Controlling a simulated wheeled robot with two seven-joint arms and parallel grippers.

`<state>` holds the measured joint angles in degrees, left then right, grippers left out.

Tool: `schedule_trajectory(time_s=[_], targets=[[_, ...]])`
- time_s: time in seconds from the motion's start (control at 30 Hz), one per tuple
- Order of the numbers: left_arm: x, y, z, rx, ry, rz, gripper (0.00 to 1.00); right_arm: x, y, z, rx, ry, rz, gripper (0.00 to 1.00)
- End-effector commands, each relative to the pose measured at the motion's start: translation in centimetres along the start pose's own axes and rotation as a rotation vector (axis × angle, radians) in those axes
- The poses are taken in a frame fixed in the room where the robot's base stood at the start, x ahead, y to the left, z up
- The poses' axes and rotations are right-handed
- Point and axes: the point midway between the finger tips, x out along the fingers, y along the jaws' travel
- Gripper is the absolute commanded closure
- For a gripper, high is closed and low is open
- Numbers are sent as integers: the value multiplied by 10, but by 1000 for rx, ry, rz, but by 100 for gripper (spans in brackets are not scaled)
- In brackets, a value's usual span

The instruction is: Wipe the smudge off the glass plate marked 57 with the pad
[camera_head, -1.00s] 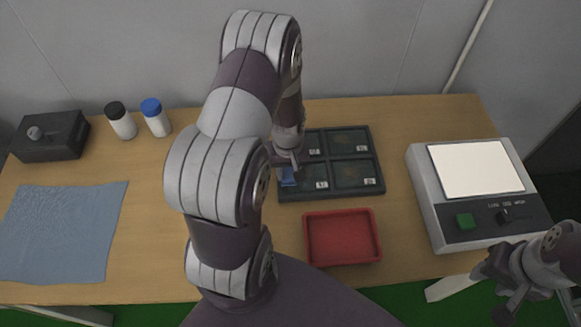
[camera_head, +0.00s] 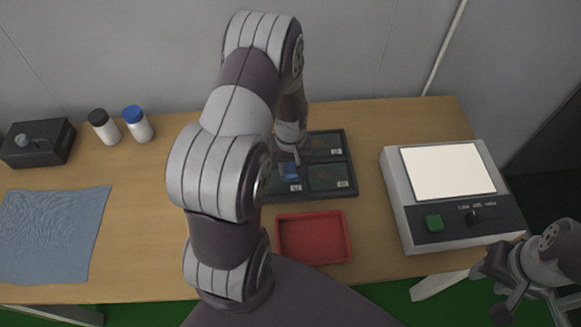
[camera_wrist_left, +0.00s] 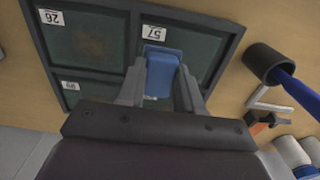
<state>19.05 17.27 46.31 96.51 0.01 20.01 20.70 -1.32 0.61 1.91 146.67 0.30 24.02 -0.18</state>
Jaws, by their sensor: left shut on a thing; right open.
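A dark rack (camera_head: 349,165) holds several dark glass plates in compartments. The plate marked 57 (camera_wrist_left: 205,50) is the front left one in the head view; its label (camera_wrist_left: 153,32) shows in the wrist view. My left gripper (camera_wrist_left: 162,70) is shut on the blue pad (camera_wrist_left: 162,76), which also shows in the head view (camera_head: 290,171). The pad is over plate 57, close to its label; whether it presses on the glass I cannot tell. Pad and fingers hide part of this plate, and I see no clear smudge on it. My right gripper (camera_head: 512,295) is open and empty at the lower right.
A red tray (camera_head: 314,238) lies in front of the rack. A device with a lit white panel (camera_head: 447,172) stands right. A blue cloth (camera_head: 50,235), black box (camera_head: 38,143) and two bottles (camera_head: 121,125) are left.

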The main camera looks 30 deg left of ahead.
Motion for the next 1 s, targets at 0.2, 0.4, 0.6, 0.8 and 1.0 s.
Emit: schedule_trajectory(time_s=[0.2, 0.4, 0.6, 0.8, 1.0], targets=[[-25, 2, -4, 3, 2, 1, 93, -22, 0, -2, 0, 0, 0, 57], [-43, 4, -7, 5, 2, 1, 93, -38, 0, -4, 0, 0, 0, 57], [-52, 4, -9, 7, 1, 1, 93, -46, 0, -5, 0, 0, 0, 57], [-52, 5, -9, 7, 2, 1, 93, -45, 0, -5, 0, 0, 0, 57], [-52, 4, -9, 7, 2, 1, 93, -45, 0, -5, 0, 0, 0, 57]])
